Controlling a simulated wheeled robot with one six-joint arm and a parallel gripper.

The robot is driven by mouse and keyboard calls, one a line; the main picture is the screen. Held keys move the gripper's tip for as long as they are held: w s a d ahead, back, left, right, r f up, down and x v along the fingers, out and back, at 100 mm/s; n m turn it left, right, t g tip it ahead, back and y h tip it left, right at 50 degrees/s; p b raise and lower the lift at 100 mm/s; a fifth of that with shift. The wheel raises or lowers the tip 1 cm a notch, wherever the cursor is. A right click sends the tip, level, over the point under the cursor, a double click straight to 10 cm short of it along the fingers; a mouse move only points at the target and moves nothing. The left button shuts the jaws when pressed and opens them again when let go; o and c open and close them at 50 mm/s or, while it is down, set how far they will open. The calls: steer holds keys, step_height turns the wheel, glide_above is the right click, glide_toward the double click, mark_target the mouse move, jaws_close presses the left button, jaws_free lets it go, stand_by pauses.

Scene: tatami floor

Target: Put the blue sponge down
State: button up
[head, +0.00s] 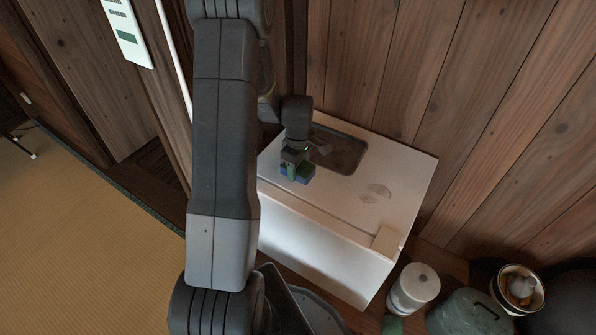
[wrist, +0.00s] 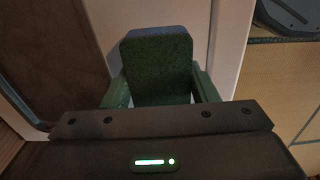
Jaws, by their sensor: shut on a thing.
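My gripper (head: 293,166) is shut on the blue sponge (head: 303,175), above the top of a white cabinet (head: 345,212). In the head view the sponge is small and blue, partly hidden by the fingers. In the wrist view the sponge (wrist: 158,62) looks dark, with a bluish far edge, and sits between the two green fingers. It is over the pale top, beside a dark recessed panel or tray (head: 340,152). I cannot tell whether the sponge touches the surface.
The white top has free room right of the gripper, with a faint round mark (head: 376,193) and a small pale block (head: 386,241). A wooden wall (head: 450,70) stands behind. A white canister (head: 414,287), green lidded pot (head: 468,314) and bowl (head: 536,297) stand at lower right.

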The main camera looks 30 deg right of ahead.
steer(key=shift+f, duration=0.8)
steer(key=shift+f, duration=0.1)
steer(key=o, duration=1)
step_height(320, 180, up, 12)
steer(key=shift+r+p, duration=0.15)
steer(key=shift+p, duration=1.1)
